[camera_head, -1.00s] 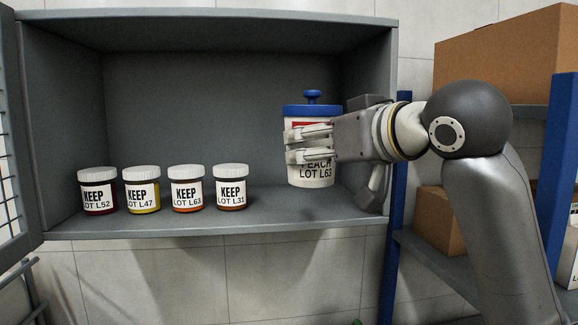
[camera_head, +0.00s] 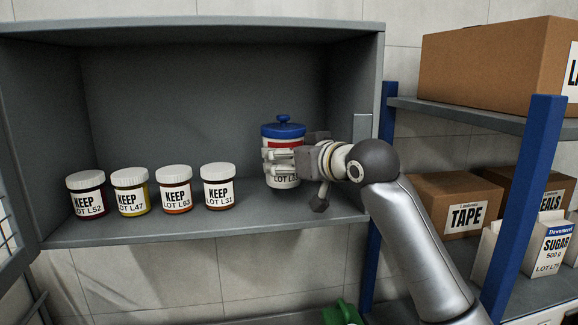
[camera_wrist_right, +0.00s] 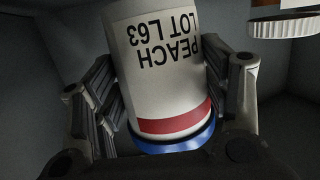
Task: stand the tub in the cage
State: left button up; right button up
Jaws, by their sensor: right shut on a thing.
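The tub (camera_head: 284,181) is white with a red band, a blue knobbed lid and a label partly hidden by my fingers. In the right wrist view the tub (camera_wrist_right: 160,75) reads PEACH LOT L63, upside down in that picture. My right gripper (camera_head: 279,160) is shut around its side and holds it upright. The cage (camera_head: 200,25) is a grey open-fronted cabinet with a mesh door at the left. The tub is inside its right part, towards the back. I cannot tell whether its base touches the floor. My left gripper is not in view.
Several white-lidded KEEP jars, such as LOT L31 (camera_head: 218,190), stand in a row at the cage's left and middle. The cage's right wall (camera_head: 365,130) is close to my arm. A blue-posted rack (camera_head: 525,200) with boxes stands at the right.

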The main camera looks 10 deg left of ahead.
notch_tip(320, 180, down, 2)
jog(key=shift+a+f+p, duration=0.1)
jog(key=shift+a+p, duration=0.05)
jog(key=shift+p, duration=0.9)
jog(key=shift+w+f, duration=0.15)
jog(key=shift+f, duration=0.15)
jog(key=o, duration=0.9)
jog(key=shift+f, duration=0.3)
jog(key=o, duration=0.5)
jog(key=shift+r, duration=0.1)
jog(key=shift+r, duration=0.1)
